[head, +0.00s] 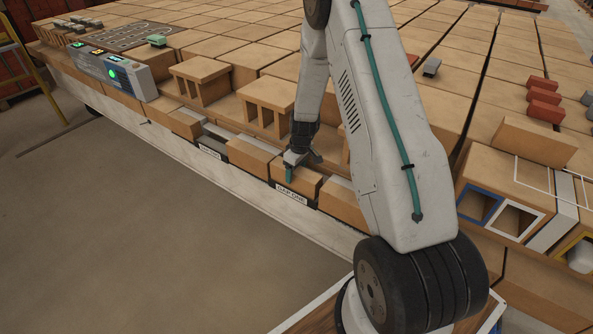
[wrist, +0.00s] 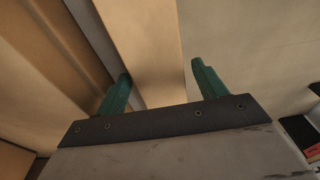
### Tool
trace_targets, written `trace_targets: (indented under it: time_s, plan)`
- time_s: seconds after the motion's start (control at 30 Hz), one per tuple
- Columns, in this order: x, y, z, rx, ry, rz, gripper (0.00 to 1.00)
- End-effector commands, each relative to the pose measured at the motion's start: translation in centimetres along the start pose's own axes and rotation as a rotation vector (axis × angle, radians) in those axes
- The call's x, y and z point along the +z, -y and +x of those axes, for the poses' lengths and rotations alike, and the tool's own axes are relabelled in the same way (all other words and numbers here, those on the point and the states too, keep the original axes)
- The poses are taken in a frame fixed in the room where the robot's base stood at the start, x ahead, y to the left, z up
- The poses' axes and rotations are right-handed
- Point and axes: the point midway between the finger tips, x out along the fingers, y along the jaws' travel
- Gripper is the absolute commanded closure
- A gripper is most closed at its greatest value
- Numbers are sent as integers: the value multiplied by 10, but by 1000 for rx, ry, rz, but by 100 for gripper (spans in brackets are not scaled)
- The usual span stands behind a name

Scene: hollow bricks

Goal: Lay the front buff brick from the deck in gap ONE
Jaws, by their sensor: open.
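A buff brick (head: 296,184) sits in the front row of the wall, directly above the label reading GAP ONE (head: 291,197). My gripper (head: 302,166) is low over this brick, with a green finger on its front side. In the wrist view, my open gripper (wrist: 160,72) has its green fingers on either side of a long buff brick (wrist: 150,38). The left finger is close to the brick's edge, and the right finger stands a little apart. The brick's underside is hidden. A wooden deck (head: 318,320) shows at the bottom, mostly hidden by my arm.
Neighbouring buff bricks (head: 250,156) and (head: 343,203) stand along the row, with grey strips between. Another label (head: 210,152) is too small to read. Buff stands (head: 267,98) rise behind. A control box with a green light (head: 113,72) is at left. The floor in front is clear.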

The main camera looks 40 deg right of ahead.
Motion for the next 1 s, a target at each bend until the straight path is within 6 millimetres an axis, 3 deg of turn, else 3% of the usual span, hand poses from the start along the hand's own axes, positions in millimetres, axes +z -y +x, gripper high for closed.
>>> trace_targets:
  time_s: [0.5, 0.77, 0.87, 1.0]
  plan:
    - [-1, -1, -98, 3, -3, 0, 29]
    - [-1, 3, -126, 1, -2, 3, 29]
    - [-4, 16, -151, 2, -6, 11, 29]
    - [-3, 55, -212, 1, -12, 41, 29]
